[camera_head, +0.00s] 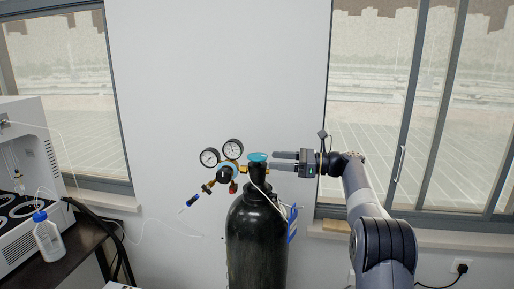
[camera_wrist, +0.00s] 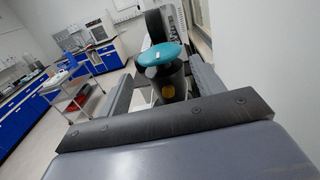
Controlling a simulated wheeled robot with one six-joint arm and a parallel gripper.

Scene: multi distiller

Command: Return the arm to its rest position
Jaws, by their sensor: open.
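My gripper (camera_head: 284,161) is at the top of a black gas cylinder (camera_head: 257,240) in the head view, reaching in from the right. Its two fingers are apart and point left at the cylinder's teal valve knob (camera_head: 257,157). In the wrist view the teal knob (camera_wrist: 161,54) shows between the far ends of the open fingers (camera_wrist: 160,88). I cannot tell whether a finger touches the knob. My arm extends from the lower right of the head view to the gripper.
Two pressure gauges (camera_head: 221,152) and a regulator stick out left of the cylinder top. A white instrument (camera_head: 30,170) and a bottle (camera_head: 48,238) stand on a dark bench at the left. A wall and windows stand behind. The wrist view shows a cart (camera_wrist: 75,98) and blue cabinets.

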